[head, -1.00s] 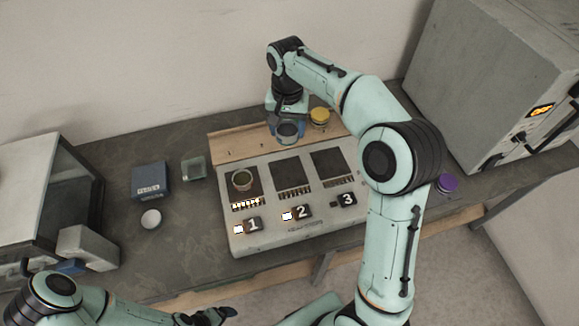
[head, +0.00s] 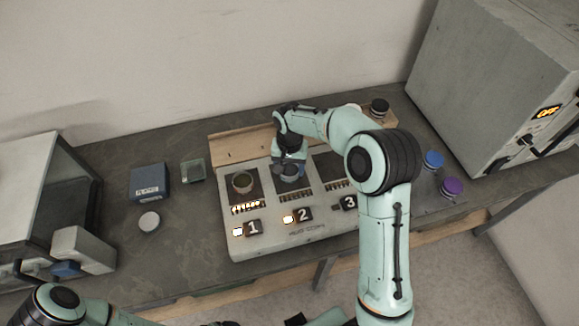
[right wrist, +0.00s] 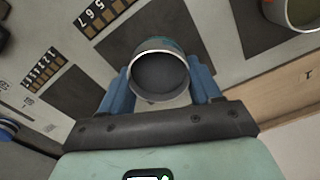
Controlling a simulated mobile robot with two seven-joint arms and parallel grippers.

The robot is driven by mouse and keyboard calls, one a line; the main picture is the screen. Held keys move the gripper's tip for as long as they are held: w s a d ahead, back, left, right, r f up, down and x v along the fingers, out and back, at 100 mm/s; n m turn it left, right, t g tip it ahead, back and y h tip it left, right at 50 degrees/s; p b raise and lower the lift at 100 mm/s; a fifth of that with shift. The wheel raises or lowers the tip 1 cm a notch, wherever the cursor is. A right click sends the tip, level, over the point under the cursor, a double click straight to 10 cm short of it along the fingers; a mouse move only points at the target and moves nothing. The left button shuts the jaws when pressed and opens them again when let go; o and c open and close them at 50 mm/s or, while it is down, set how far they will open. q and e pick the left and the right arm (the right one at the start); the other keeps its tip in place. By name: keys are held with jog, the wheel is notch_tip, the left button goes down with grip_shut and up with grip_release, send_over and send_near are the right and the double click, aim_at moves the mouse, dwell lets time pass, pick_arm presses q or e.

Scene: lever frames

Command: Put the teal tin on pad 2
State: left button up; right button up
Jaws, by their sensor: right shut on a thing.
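The tin in my right gripper (head: 289,166) is an open, round cup with a grey inside; a little teal shows on its outer wall in the right wrist view (right wrist: 160,75). The blue fingers are shut on its sides. The tin (head: 289,173) is upright at pad 2 (head: 294,186), a dark square on the grey console. I cannot tell if its base touches the pad. My left gripper (head: 222,323) shows only as a dark bit at the bottom edge.
Another open tin (head: 242,183) stands on pad 1, whose bar is lit. Pad 3 (head: 329,164) is partly behind my right arm. Switches 1 and 2 glow. A wooden strip (head: 235,147) lies behind.

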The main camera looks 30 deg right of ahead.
aim_at(289, 169)
jog(key=shift+f, duration=0.15)
jog(key=o, duration=1.1)
jog(key=shift+r, duration=0.35)
pick_arm(q)
jog(key=shift+w+r+p, duration=0.6)
jog(key=shift+w+r, duration=0.1)
jog(key=shift+r, duration=0.1)
pick_arm(e)
notch_tip(289, 169, up, 12)
jog(key=shift+f, duration=0.15)
